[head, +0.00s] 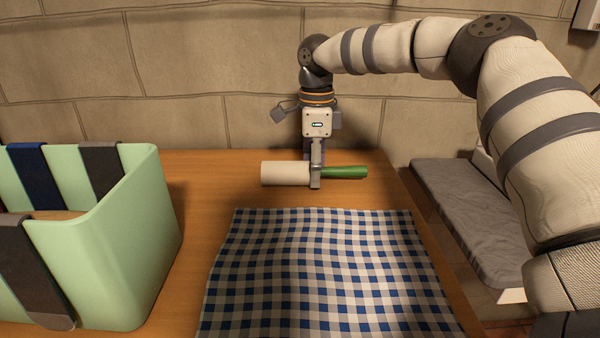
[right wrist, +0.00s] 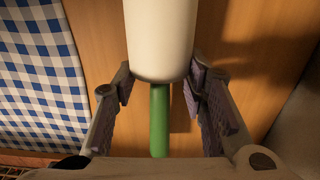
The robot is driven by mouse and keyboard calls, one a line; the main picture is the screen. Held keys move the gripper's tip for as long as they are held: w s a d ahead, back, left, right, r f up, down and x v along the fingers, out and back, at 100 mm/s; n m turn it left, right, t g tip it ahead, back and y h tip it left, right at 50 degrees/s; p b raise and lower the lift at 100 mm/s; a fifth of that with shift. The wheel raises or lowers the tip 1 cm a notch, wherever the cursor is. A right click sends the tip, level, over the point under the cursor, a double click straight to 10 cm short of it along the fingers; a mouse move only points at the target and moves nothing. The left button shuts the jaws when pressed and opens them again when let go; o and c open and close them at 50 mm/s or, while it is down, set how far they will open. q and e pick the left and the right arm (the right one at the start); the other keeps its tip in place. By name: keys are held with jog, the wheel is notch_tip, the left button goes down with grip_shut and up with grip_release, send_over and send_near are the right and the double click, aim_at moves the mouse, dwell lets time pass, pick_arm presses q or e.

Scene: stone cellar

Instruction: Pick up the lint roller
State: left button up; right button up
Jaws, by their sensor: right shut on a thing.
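The lint roller (head: 284,173) has a white cylinder on the left and a green handle on the right. It lies level near the back edge of the wooden table. My right gripper (head: 316,181) points down and is shut on it around where the cylinder meets the handle. In the right wrist view the white cylinder (right wrist: 160,40) and green handle (right wrist: 159,125) show between the two fingers. I cannot tell whether the roller touches the table. My left gripper is not in view.
A blue-and-white checked cloth (head: 325,275) lies on the table (head: 207,185) in front of the roller. A pale green bin (head: 115,250) with dark straps over its rim stands at left. A stone wall rises behind. A grey cushioned seat (head: 470,215) is beyond the table's right edge.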

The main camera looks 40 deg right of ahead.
notch_tip(320, 180, up, 3)
jog(key=shift+w+f, duration=0.1)
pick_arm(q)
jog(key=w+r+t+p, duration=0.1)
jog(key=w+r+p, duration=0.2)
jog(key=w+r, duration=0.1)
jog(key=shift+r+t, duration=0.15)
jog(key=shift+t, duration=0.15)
pick_arm(e)
jog(key=s+a+r, duration=0.7)
jog(key=s+r, duration=0.3)
jog(key=s, duration=0.2)
jog(key=shift+a, duration=0.4)
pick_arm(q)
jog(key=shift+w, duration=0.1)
pick_arm(e)
jog(key=shift+w+r, duration=0.1)
